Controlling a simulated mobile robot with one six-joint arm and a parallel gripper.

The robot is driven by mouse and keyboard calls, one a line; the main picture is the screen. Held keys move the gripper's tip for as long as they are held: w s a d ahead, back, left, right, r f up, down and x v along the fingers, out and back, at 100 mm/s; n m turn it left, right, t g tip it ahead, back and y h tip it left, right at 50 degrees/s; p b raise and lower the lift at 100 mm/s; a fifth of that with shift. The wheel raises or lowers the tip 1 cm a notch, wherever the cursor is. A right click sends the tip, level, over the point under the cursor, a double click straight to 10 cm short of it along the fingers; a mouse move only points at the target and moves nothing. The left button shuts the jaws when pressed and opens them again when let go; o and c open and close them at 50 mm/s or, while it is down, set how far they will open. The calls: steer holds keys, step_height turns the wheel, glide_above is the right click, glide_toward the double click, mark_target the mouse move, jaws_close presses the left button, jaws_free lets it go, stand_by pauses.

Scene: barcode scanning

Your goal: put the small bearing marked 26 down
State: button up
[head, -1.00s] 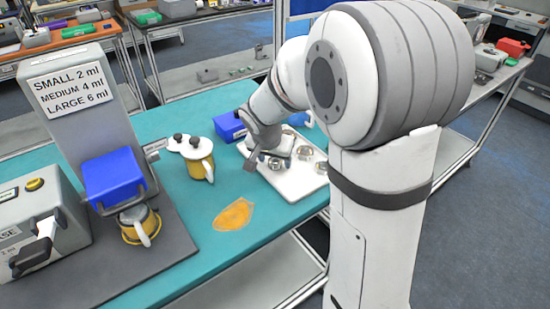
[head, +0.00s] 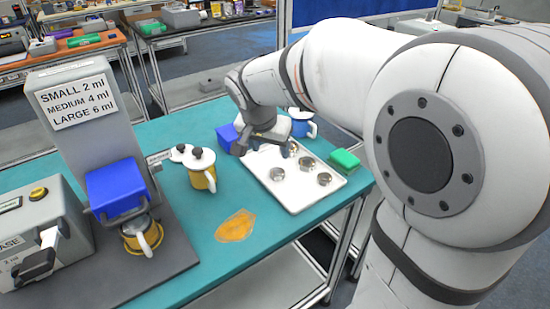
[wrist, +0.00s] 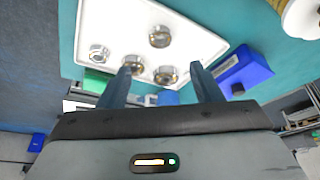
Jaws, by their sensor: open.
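A white tray (head: 297,200) on the teal table holds several metal bearings. One bearing (head: 277,174) lies at the tray's left, another bearing (head: 307,163) near its middle and a third bearing (head: 323,179) towards its right. A further one is partly hidden by my gripper in the head view. No marking is readable, so I cannot tell which is 26. My gripper (head: 266,149) is above the tray's far end. In the wrist view, my gripper (wrist: 160,70) is open with nothing held; its left finger partly covers one bearing (wrist: 132,64).
A blue box (head: 227,136) stands beyond the tray's left side, and a green box (head: 345,159) is at its right. A yellow lidded pot (head: 203,168) stands left of the tray. An orange patch (head: 236,226) lies on the table, with bare table around it.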

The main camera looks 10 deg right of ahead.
steer(key=s+d+f+n, duration=0.1)
steer(key=s+n, duration=0.1)
steer(key=s, duration=0.4)
steer(key=s+d+f+n+y, duration=0.1)
steer(key=s+f+n, duration=0.1)
steer(key=s, duration=0.4)
steer(key=s+d+f+n+g+y, duration=0.1)
steer(key=s+n, duration=0.1)
steer(key=s, duration=0.5)
steer(key=shift+d+f+n, duration=0.15)
steer(key=shift+d+n, duration=0.1)
steer(key=shift+n, duration=0.15)
steer(key=shift+s, duration=0.1)
